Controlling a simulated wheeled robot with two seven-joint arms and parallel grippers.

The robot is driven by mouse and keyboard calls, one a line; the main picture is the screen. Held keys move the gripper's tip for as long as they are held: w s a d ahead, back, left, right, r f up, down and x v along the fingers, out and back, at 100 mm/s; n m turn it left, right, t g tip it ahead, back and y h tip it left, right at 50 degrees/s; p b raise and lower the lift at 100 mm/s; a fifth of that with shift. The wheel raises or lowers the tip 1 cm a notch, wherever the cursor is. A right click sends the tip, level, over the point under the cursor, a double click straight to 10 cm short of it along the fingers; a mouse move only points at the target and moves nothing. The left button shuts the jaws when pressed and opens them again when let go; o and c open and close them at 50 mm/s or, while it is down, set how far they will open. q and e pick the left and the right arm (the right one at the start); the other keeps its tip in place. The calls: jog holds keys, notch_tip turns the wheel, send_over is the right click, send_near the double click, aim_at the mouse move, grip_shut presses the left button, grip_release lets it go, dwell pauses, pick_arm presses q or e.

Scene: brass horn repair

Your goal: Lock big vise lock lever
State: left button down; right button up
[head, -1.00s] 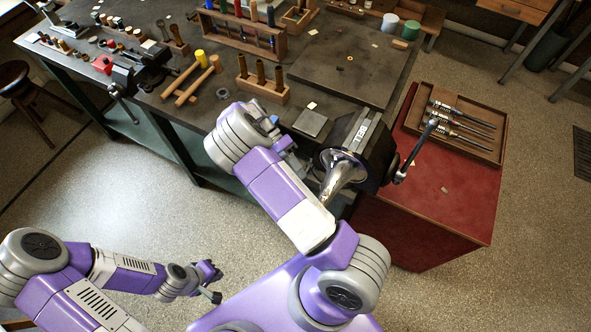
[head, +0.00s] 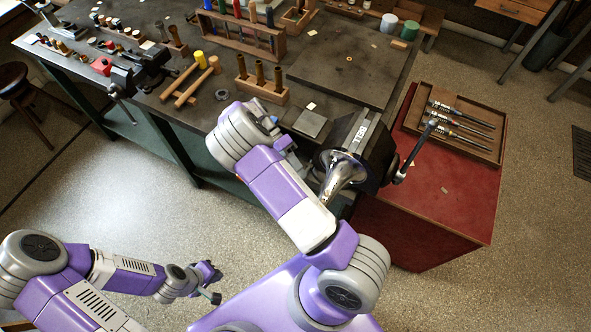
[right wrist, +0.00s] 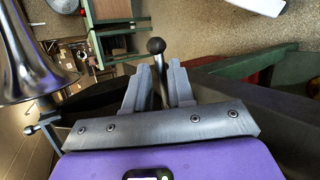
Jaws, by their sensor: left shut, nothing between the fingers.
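The big vise (head: 376,152) is dark and stands at the bench's front right corner, with a shiny horn bell (head: 343,172) at its front. In the right wrist view, a metal lever with a dark ball knob (right wrist: 156,46) sticks up between the fingers of my right gripper (right wrist: 158,68). Thin gaps seem to show beside the rod, so the fingers look open around it. The horn bell (right wrist: 35,50) is at the left there. In the head view my right arm mostly hides this gripper and the lever. My left gripper (head: 212,284) is shut and empty, low over the floor.
A barred handle (head: 415,150) juts from the vise's right side, over a red cabinet (head: 452,205) with a wooden tool tray (head: 489,157). A small vise (head: 140,68), wooden racks and a flat board (head: 350,68) are on the bench.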

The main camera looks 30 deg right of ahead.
notch_tip(320, 180, up, 10)
jog(key=shift+p, duration=0.4)
dwell(0.4)
